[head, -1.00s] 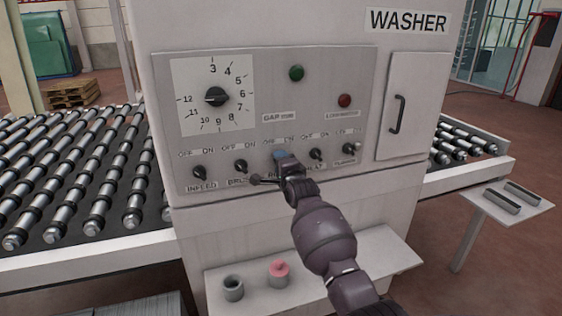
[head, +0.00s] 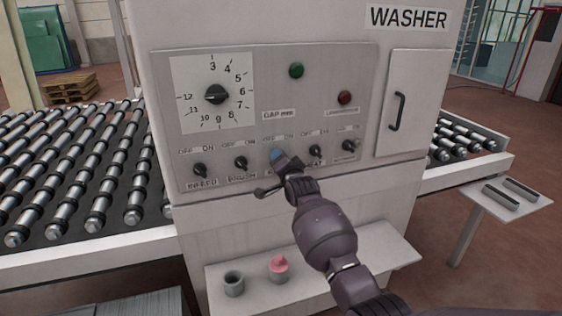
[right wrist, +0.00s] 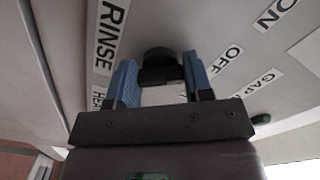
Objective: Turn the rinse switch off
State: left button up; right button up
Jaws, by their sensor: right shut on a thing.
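The rinse switch (right wrist: 160,55) is a black knob on the washer's grey control panel (head: 345,65). It shows in the right wrist view beside the RINSE label (right wrist: 112,32), with the OFF label (right wrist: 227,60) and ON label (right wrist: 276,14) on the other side. My right gripper (head: 278,156) is at the middle of the lower row of switches. In the right wrist view its blue fingers (right wrist: 160,75) are shut on the rinse switch, one on each side. In the head view the gripper hides this switch, and its exact turn angle is hard to tell. My left gripper is not in view.
The infeed switch (head: 200,170) and brush switch (head: 240,163) stand to the left, two more switches to the right (head: 315,151). A dial (head: 215,95) and green (head: 296,70) and red (head: 344,97) buttons are above. A shelf (head: 340,268) juts out below.

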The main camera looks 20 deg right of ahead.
jog(key=shift+f, duration=0.1)
jog(key=o, duration=0.9)
jog(key=shift+s, duration=0.2)
jog(key=shift+s+d+b, duration=0.15)
jog(key=shift+s+b, duration=0.3)
jog(key=shift+s, duration=4.8)
